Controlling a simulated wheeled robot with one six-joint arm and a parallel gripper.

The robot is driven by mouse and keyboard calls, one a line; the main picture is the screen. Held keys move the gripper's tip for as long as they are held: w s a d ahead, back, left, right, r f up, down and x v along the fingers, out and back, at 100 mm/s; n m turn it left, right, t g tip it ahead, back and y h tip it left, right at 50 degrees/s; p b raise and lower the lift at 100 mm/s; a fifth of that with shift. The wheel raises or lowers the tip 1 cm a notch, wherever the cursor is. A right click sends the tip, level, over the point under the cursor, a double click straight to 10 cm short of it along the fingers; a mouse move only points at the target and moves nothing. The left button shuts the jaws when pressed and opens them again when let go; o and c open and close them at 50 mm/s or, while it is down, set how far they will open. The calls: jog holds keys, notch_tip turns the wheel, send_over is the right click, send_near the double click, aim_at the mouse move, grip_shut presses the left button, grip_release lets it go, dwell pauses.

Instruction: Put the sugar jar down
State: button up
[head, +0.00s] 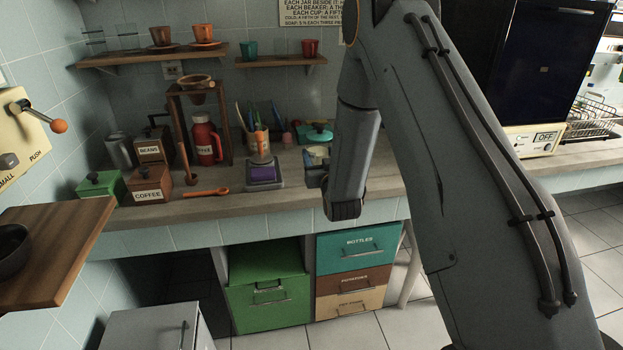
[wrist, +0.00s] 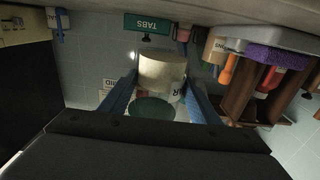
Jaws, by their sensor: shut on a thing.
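My gripper (wrist: 163,100) is shut on the sugar jar, its two blue fingers on either side of it. In the wrist view, which is upside down, the jar shows a dark green round top (wrist: 152,109) and a pale label with its last letters readable. A cream cylinder (wrist: 162,70) shows directly beyond; I cannot tell if it is part of the jar. In the head view my gripper (head: 315,177) is at the counter's front, partly behind my arm. A cream round shape (head: 317,153) shows just behind it. Contact with the counter (head: 375,188) is not clear.
A scale with a purple block (head: 263,174) stands left of my gripper. Behind are a teal box (head: 319,134) and a pen cup (head: 258,141). A coffee box (head: 152,185) and orange spoon (head: 206,193) lie further left. Some counter front between spoon and gripper is bare.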

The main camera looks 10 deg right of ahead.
aim_at(314, 136)
jog(key=w+r+b, duration=0.4)
jog(key=w+b, duration=0.3)
jog(key=shift+w+f+b, duration=0.15)
jog(key=shift+f+b, duration=1.15)
jog(key=shift+f, duration=1.05)
jog(key=shift+w+f+b, duration=0.1)
jog(key=shift+f+b, duration=1.15)
jog(key=shift+f, duration=1.05)
jog(key=shift+f, duration=0.1)
jog(key=o, duration=1.4)
jog(key=shift+f, duration=0.1)
jog(key=shift+o, duration=0.2)
jog(key=shift+s+r, duration=0.1)
jog(key=shift+r, duration=0.1)
jog(key=s, duration=1.2)
